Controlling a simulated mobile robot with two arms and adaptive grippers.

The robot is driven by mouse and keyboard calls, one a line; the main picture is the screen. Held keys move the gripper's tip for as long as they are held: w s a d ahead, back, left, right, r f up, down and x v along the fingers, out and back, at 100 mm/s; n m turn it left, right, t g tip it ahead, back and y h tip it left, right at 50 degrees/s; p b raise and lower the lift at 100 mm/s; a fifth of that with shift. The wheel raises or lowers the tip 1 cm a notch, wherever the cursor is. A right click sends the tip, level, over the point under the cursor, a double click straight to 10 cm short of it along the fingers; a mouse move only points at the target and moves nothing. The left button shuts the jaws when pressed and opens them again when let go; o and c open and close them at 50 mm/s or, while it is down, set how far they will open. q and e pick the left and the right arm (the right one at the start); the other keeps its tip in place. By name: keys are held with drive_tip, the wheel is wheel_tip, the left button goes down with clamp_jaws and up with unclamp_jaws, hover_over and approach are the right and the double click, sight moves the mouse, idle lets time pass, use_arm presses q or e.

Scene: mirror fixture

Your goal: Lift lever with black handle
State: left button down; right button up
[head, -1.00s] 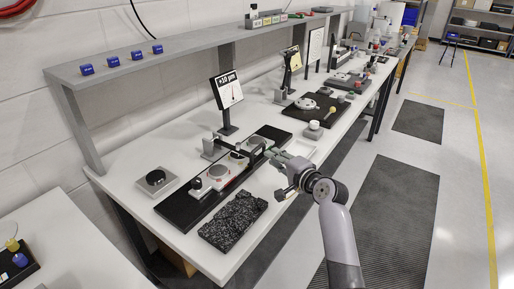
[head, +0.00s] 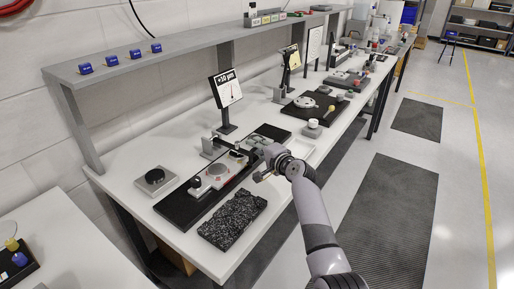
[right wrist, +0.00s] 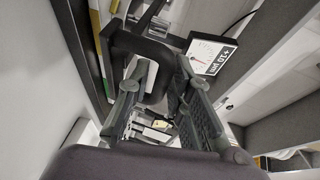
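My right gripper (head: 258,166) is at the front edge of the black base board (head: 178,210), beside the far part of the fixture. It is open: its fingers (right wrist: 160,95) stand apart in the right wrist view. A dark rounded bar (right wrist: 128,42), which looks like the black lever handle, lies near the fingertips there; contact cannot be told. In the head view the dark lever part (head: 240,152) is partly hidden by my gripper. The dial display marked +10 µm (head: 227,90) stands behind and also shows in the right wrist view (right wrist: 207,56). My left gripper is not visible.
A speckled black plate (head: 233,218) lies at the bench's front. A shelf (head: 150,68) runs along the back. Floor is free at right.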

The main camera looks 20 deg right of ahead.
drive_tip(key=shift+c, duration=0.6)
clamp_jaws()
